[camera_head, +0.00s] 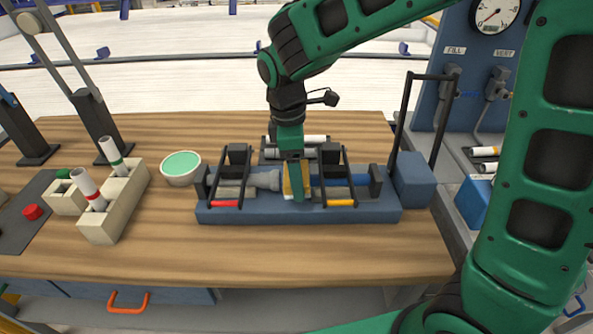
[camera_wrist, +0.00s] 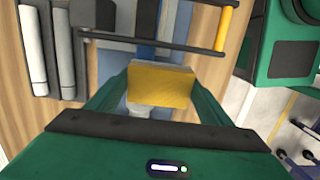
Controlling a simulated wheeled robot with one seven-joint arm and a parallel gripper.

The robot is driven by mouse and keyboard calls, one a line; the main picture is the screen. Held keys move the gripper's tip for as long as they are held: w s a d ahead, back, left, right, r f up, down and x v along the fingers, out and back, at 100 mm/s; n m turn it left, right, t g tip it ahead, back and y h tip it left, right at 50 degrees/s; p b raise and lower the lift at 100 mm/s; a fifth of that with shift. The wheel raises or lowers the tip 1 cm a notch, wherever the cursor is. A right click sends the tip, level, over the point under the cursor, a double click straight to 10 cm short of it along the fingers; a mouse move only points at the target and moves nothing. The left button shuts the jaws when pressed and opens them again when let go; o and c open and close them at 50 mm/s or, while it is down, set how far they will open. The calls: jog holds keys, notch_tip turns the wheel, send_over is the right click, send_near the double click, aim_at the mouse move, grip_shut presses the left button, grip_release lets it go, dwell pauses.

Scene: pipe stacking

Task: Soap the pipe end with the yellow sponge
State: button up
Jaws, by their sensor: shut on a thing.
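My gripper (camera_head: 297,183) is shut on the yellow sponge (camera_wrist: 160,87), which sits between its two green fingers in the wrist view. In the head view a thin yellow edge of the sponge shows behind a finger. The sponge is at the grey pipe (camera_head: 265,180) in the blue fixture (camera_head: 300,214), near the middle of it. The pipe end is hidden by the gripper, so I cannot tell whether the sponge touches it. A blue pipe or rod (camera_head: 340,182) lies to the right of the gripper. A bowl of green liquid (camera_head: 181,164) stands left of the fixture.
The fixture has black clamp frames with a red handle (camera_head: 225,204) and an orange handle (camera_head: 341,203). A beige block rack (camera_head: 118,200) holding white pipes stands at left. Grey and white pipes (camera_head: 314,139) lie behind the fixture. The wooden table (camera_head: 300,255) is clear in front.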

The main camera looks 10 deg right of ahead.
jog(key=shift+s+a, duration=0.15)
jog(key=shift+s, duration=0.35)
jog(key=shift+w+d, duration=0.2)
jog(key=shift+w, duration=0.6)
jog(key=shift+s+a, duration=0.15)
jog(key=shift+s, duration=0.7)
jog(key=shift+r, duration=3.5)
